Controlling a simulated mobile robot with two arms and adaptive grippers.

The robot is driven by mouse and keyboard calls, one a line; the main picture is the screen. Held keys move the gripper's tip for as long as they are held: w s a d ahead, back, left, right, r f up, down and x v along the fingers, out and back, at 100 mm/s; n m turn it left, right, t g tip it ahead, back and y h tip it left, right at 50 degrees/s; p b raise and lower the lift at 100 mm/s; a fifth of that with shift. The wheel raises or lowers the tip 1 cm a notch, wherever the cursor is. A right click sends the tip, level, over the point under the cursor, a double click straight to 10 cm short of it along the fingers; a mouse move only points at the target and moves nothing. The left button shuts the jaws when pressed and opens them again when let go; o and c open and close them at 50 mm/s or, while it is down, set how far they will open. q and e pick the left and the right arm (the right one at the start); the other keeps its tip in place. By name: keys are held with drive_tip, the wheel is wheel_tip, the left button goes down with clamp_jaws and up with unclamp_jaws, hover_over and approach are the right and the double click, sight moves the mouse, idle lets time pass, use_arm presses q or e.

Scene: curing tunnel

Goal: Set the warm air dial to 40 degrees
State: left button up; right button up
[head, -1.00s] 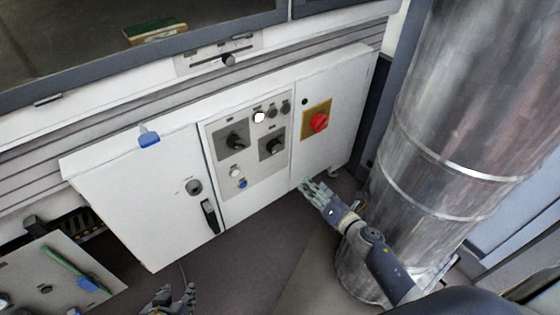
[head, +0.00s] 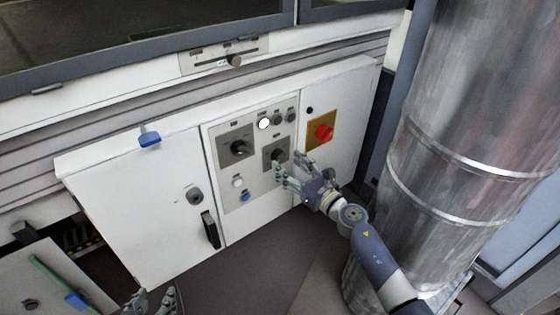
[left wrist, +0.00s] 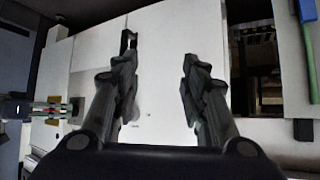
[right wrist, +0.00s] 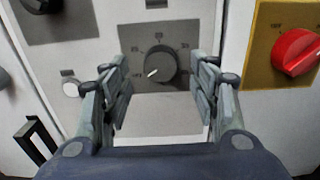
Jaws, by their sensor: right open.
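A dark round dial (right wrist: 160,66) sits on a grey scale plate straight ahead in the right wrist view. Its white mark points to the lower left, near the scale's low end; the numbers are too blurred to read surely. In the head view this dial (head: 277,155) is the right one of two on the control panel, partly behind my right gripper (head: 291,172). In the right wrist view my right gripper (right wrist: 160,88) is open, its fingers either side of the dial, apparently not touching it. My left gripper (head: 155,303) is open and empty, low in front of the cabinet.
A larger dial (head: 238,148) is left of it, with buttons (head: 264,123) above. A red switch (head: 323,132) on a yellow plate is to the right. A black door handle (head: 210,230) is lower left. A large metal duct (head: 450,130) stands close to my right arm.

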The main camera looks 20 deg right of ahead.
sight(281, 158)
drive_tip(key=shift+x, duration=1.25)
drive_tip(key=shift+w, duration=0.3)
use_arm(q)
drive_tip(key=shift+w+d+r+t, duration=0.35)
drive_tip(key=shift+w+r+t, duration=0.25)
drive_tip(key=shift+w+r, duration=0.2)
use_arm(e)
drive_tip(key=shift+s, duration=0.1)
drive_tip(key=shift+s, duration=0.1)
drive_tip(key=shift+c, duration=1.1)
use_arm(q)
drive_tip(key=shift+s+a+h, duration=0.1)
drive_tip(key=shift+a+h, duration=0.2)
drive_tip(key=shift+a, duration=0.25)
use_arm(e)
drive_tip(key=shift+a, duration=0.1)
drive_tip(key=c, duration=0.8)
